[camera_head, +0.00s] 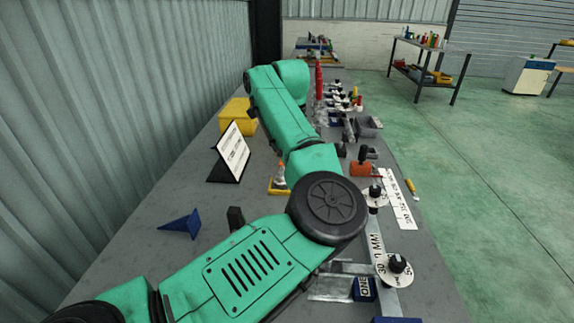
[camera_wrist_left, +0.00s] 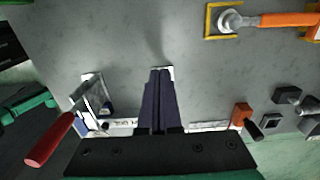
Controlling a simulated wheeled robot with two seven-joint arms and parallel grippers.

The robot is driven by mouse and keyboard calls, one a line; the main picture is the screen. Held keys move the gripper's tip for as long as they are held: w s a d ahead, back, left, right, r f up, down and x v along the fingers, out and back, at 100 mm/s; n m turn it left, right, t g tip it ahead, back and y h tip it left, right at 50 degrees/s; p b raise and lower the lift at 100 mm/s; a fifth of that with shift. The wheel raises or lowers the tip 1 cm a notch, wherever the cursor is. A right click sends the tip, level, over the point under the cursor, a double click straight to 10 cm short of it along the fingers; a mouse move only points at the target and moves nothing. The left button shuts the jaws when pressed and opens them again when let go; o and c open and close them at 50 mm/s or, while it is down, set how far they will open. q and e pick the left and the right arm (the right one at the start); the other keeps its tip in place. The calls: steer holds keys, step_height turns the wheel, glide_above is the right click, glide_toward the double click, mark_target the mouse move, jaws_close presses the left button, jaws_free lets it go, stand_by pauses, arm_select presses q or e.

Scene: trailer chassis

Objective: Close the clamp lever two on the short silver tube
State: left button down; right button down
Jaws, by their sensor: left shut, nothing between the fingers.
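My left arm's green links cross the middle of the head view, and its gripper is hidden there. In the left wrist view my left gripper (camera_wrist_left: 160,72) is shut, its dark fingers together with nothing held. A pale edge shows at the fingertips; I cannot tell what it belongs to. A red-handled lever (camera_wrist_left: 50,140) stands at lower left in the wrist view, apart from the fingers, beside a silver metal piece (camera_wrist_left: 92,88). Whether this is lever two is unclear. A short silver tube (camera_head: 332,288) lies near the block marked ONE (camera_head: 364,289) in the head view. My right gripper is out of view.
A silver rail (camera_head: 375,238) with round dials runs along the table's right side. A blue wedge (camera_head: 182,224), a sign (camera_head: 230,153) and a yellow bin (camera_head: 238,114) are at left. An orange-handled tool (camera_wrist_left: 285,19) lies at upper right in the wrist view.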

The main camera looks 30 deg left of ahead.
arm_select(q)
steer(key=shift+w+d+r, duration=0.3)
steer(key=shift+w+d, duration=0.15)
steer(key=shift+d, duration=0.3)
steer(key=shift+w+d+r, duration=0.3)
steer(key=shift+w+d, duration=0.1)
steer(key=shift+d, duration=0.3)
steer(key=shift+w+d, duration=0.1)
steer(key=shift+d, duration=0.05)
steer(key=shift+w+d+r, duration=0.1)
steer(key=shift+w+d, duration=0.2)
steer(key=shift+d, duration=0.4)
steer(key=shift+w+r, duration=0.1)
step_height(320, 180, up, 8)
steer(key=p, duration=0.7)
steer(key=shift+f, duration=0.2)
